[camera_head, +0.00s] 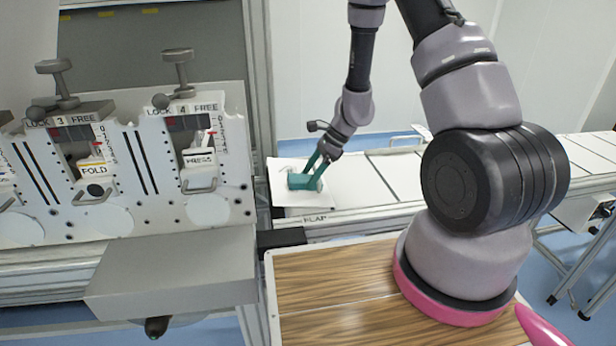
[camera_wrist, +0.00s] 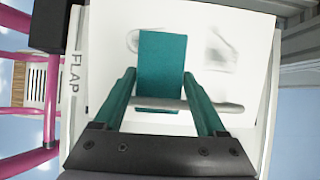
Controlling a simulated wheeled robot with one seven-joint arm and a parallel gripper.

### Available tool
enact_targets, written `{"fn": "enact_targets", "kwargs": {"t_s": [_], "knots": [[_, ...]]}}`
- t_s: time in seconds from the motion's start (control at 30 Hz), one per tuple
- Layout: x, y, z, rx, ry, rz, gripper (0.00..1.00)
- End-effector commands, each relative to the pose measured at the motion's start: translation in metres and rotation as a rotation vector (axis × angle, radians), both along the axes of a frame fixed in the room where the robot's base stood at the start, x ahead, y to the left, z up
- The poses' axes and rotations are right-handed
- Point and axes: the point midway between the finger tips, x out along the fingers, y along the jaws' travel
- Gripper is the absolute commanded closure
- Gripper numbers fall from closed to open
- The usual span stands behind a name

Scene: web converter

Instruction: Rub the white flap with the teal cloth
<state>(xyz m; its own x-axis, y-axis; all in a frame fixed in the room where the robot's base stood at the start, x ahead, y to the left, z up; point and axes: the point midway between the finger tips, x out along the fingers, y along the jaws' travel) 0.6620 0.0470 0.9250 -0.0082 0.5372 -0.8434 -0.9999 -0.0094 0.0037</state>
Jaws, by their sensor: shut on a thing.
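The white flap (camera_head: 288,198) lies flat at the near end of the conveyor line, just right of the grey machine. In the wrist view the flap (camera_wrist: 110,50) fills the middle and bears grey smudges to the left and right of the cloth. My gripper (camera_head: 308,177) is over the flap with its teal fingers pointing down. In the wrist view my gripper (camera_wrist: 165,92) is shut on the teal cloth (camera_wrist: 161,62), a flat rectangle over the flap. I cannot tell whether the cloth touches the flap.
The machine panel with FOLD (camera_head: 95,170) and PRESS (camera_head: 199,159) stations stands at the left. A FLAP label (camera_head: 316,219) marks the front edge. The conveyor (camera_head: 395,175) runs right with white panels. A wooden tabletop (camera_head: 335,290) lies in front.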

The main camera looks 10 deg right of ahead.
Motion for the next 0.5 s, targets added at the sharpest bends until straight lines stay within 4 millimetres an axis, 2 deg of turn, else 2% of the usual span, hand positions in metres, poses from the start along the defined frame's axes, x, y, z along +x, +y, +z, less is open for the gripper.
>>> {"fn": "enact_targets", "kwargs": {"t_s": [0.1,0.27,0.5], "knots": [[0.014,-0.007,-0.001,-0.011,-0.007,-0.009,0.7],[0.019,-0.007,0.0,-0.013,-0.009,-0.009,0.7],[0.019,0.01,0.004,-0.012,-0.011,-0.006,0.71]]}}
